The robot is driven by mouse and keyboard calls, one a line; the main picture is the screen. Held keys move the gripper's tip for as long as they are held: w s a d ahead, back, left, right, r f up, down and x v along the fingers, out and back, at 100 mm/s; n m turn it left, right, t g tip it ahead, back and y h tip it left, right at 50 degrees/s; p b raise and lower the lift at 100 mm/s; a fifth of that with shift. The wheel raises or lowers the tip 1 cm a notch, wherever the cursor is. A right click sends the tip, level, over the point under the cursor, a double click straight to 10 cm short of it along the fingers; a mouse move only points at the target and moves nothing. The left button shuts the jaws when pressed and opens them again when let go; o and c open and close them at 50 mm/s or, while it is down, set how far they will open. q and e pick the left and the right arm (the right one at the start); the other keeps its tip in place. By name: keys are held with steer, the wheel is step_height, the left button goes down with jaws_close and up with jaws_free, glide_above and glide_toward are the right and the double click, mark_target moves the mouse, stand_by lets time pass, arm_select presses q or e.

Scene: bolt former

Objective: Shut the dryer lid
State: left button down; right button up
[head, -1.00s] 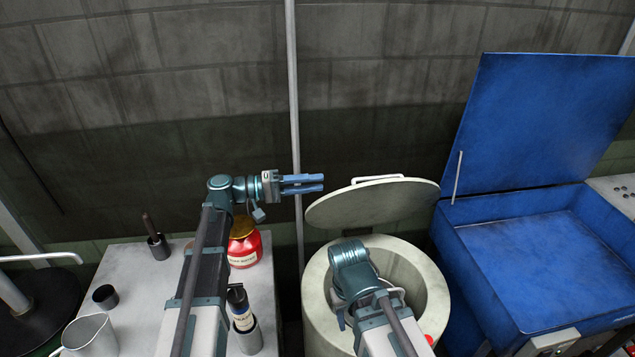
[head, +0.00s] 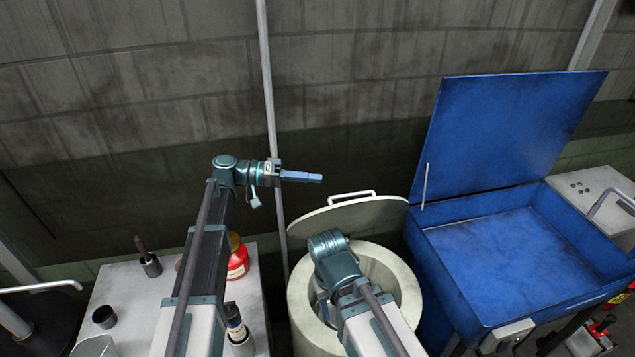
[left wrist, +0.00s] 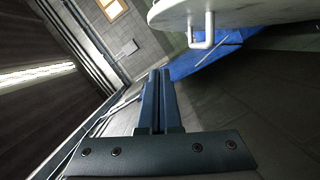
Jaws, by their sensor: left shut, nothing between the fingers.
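The dryer (head: 405,285) is a round, pale grey drum in the middle right of the head view. Its round lid (head: 385,214) stands raised and tilted above the drum's far side, with a white bar handle (head: 351,197) on it. My left gripper (head: 318,178) is shut and empty, pointing right, up and to the left of the lid and apart from it. In the left wrist view the closed fingers (left wrist: 157,75) show with the lid (left wrist: 245,8) and its handle (left wrist: 203,40) beyond. My right arm reaches over the drum; its fingers are hidden behind its wrist.
A blue open-lidded tub (head: 530,255) stands right of the dryer. A pale table (head: 125,290) at left carries a red jar (head: 238,264), a dark bottle (head: 235,322) and cups. A thin vertical pole (head: 270,110) rises behind my left gripper.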

arm_select(q)
glide_above(344, 195)
steer(key=s+a, duration=0.2)
steer(key=shift+s+d+f+b, duration=0.25)
steer(key=shift+s+f+b, duration=0.25)
steer(key=shift+f+b, duration=0.05)
steer(key=shift+s+d+f+b, duration=0.2)
steer(key=shift+s+f+b, duration=0.3)
steer(key=shift+f, duration=0.05)
steer(key=shift+s+d+f+b, duration=0.15)
steer(key=shift+s+f+b, duration=0.15)
steer(key=shift+s, duration=0.45)
